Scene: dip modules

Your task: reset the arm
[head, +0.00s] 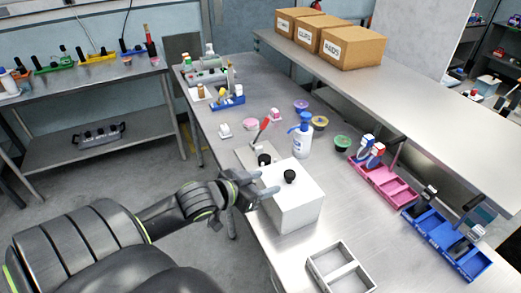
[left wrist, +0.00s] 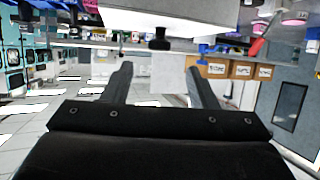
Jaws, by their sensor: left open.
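My left gripper (head: 262,184) is in the head view, at the left side of the white box (head: 297,212). Its two fingers point toward the box, open, with nothing between them. In the left wrist view the open fingers (left wrist: 160,78) stand apart. The white box (left wrist: 180,10) shows at the top edge there, inverted, with its black knob (left wrist: 159,40) pointing down beyond the fingertips. In the head view the box's black knob (head: 289,176) is on its top. Whether a finger touches the box I cannot tell. My right gripper is not in view.
Behind the box stand a blue-topped bottle (head: 302,138) and several coloured round items. A pink rack (head: 385,187) and a blue rack (head: 447,245) lie right. A white divided tray (head: 341,270) is at the front. A shelf with cartons (head: 350,50) overhangs the table's right side.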

